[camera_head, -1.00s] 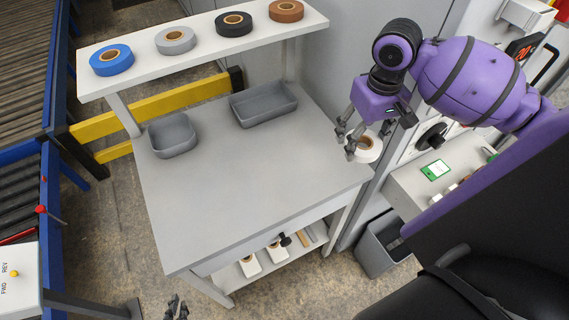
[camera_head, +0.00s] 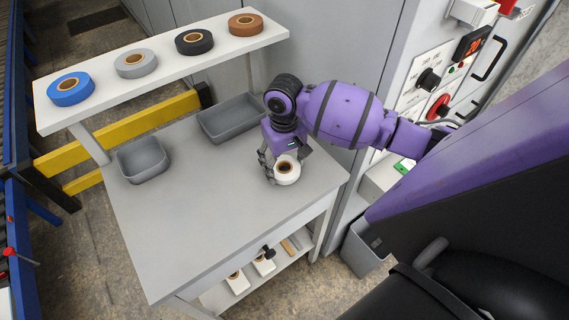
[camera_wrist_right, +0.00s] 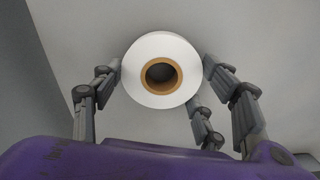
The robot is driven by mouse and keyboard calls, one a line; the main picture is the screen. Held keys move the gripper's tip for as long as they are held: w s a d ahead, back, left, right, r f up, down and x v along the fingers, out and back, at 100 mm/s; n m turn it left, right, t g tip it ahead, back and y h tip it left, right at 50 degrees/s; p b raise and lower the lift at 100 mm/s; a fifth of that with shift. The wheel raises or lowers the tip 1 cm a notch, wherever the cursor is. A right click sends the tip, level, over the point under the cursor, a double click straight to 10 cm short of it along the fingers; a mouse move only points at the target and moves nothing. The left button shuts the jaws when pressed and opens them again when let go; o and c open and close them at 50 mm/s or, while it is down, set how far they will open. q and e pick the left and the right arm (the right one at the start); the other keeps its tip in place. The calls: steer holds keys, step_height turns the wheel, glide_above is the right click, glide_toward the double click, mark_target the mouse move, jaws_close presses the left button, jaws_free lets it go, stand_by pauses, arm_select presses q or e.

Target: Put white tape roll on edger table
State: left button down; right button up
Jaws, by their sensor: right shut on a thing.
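The white tape roll (camera_head: 291,175) has a brown core. My right gripper (camera_head: 273,172) is shut on it, over the back right part of the grey table (camera_head: 215,215). I cannot tell whether the roll touches the tabletop. In the right wrist view the roll (camera_wrist_right: 160,48) sits between the fingers of my right gripper (camera_wrist_right: 163,85), its flat face and core toward the camera. My left gripper is out of view.
A raised shelf (camera_head: 105,88) along the table's back holds blue (camera_head: 62,94), grey (camera_head: 128,71), black (camera_head: 187,47) and brown tape rolls. Two grey bins (camera_head: 143,172) (camera_head: 225,128) stand below it. The table's middle and front are clear. A grey machine cabinet is at the right.

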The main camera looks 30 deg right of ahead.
steer(key=shift+f, duration=0.15)
steer(key=shift+f, duration=0.1)
steer(key=o, duration=1.2)
step_height(320, 180, up, 12)
